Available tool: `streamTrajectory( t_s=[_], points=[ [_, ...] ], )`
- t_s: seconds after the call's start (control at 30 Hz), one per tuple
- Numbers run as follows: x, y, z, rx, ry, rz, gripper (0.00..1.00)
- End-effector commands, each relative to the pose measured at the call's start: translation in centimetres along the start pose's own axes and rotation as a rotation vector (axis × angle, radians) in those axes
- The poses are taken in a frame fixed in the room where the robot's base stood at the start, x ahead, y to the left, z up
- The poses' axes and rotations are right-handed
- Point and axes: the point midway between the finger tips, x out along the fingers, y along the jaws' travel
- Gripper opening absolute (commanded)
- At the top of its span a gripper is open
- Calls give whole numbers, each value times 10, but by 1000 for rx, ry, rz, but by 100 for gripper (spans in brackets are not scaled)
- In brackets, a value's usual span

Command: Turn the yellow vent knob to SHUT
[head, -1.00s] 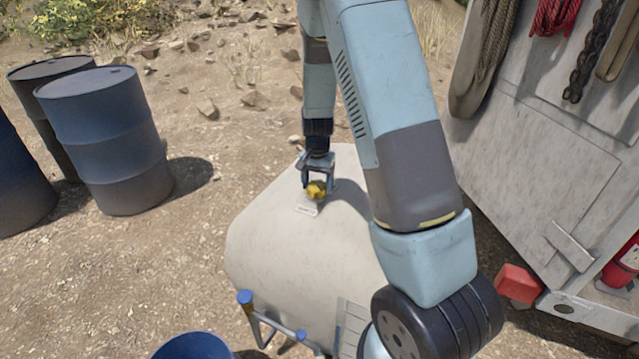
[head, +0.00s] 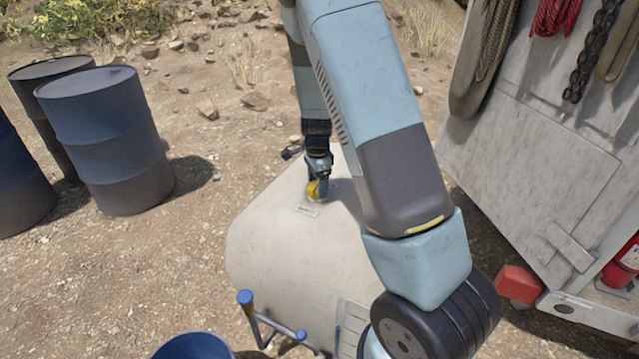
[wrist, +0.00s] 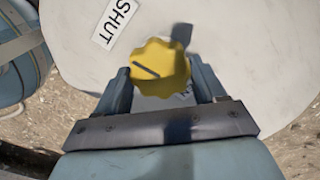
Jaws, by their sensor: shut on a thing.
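The yellow vent knob (wrist: 170,55), with a scalloped rim, sits on top of the pale tank (head: 270,235). A dark line on its face slants from near its middle to its left rim in the wrist view. A white SHUT label (wrist: 116,20) lies up and left of the knob, apart from it. A second label (wrist: 186,98) is mostly hidden below the knob; only a letter shows. My gripper (wrist: 160,72) is shut on the knob, one finger on each side. In the head view my gripper (head: 318,188) hides part of the knob.
Blue drums (head: 105,140) stand at the left. A blue-ended pipe handle (head: 262,322) is at the tank's front. A pale panel (head: 540,170) with hanging ropes and chain, a red block (head: 518,283) and an extinguisher (head: 622,265) are at the right.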

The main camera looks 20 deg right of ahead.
Motion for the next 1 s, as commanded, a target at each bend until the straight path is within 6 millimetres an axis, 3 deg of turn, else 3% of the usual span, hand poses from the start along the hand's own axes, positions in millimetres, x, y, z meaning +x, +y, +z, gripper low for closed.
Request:
streamTrajectory(
  t_s=[0.3, 0.8, 0.83, 1.0],
  points=[
    [-1, -3, 0, 102, 0, -7, 39],
    [-1, -3, 0, 117, 0, -6, 39],
    [-1, -2, 0, 117, 1, -6, 73],
    [-1, -2, 0, 117, 0, -4, 89]
  ],
)
